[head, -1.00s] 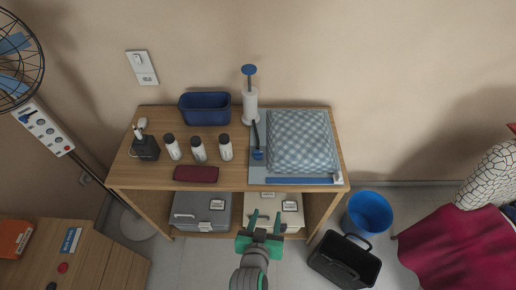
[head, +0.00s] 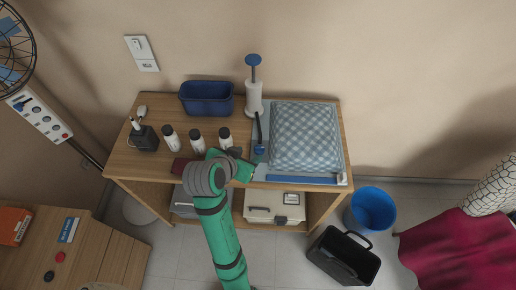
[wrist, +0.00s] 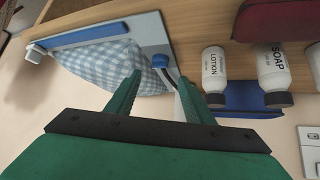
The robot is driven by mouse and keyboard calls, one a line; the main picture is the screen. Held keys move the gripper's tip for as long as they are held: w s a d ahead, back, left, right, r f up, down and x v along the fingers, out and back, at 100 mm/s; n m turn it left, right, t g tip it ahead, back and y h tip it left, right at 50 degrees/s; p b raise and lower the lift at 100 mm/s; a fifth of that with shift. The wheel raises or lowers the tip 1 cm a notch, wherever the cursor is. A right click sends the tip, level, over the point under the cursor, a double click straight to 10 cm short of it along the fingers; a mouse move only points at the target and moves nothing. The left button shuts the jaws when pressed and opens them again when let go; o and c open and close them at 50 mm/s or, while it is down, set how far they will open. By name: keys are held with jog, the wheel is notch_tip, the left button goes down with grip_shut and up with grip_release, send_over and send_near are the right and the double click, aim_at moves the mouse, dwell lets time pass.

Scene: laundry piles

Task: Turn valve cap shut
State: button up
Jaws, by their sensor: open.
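A checkered textile in a clear bag (head: 305,138) lies on the right of the wooden table; it also shows in the wrist view (wrist: 105,68). A small round blue cap (head: 260,150), which looks like the valve cap, is at the bag's left edge. In the wrist view the blue cap (wrist: 160,61) is just beyond and between my fingertips, apart from them. My gripper (wrist: 159,77) is open and empty. In the head view my gripper (head: 241,167) is over the table's front edge, left of the cap, its fingers partly hidden. Whether the cap is turned shut cannot be told.
A white pump with a blue handle (head: 254,98) stands behind the cap, with a dark hose between. Several white bottles (head: 197,141), a blue bin (head: 206,98) and a dark red item (head: 178,167) are to the left. A blue bar (head: 300,179) lies along the bag's front.

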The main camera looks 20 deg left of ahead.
aim_at(259, 150)
jog(key=x, duration=0.9)
jog(key=shift+f, duration=0.1)
jog(key=shift+w+f, duration=0.25)
jog(key=shift+f, duration=0.05)
jog(key=shift+d, duration=0.1)
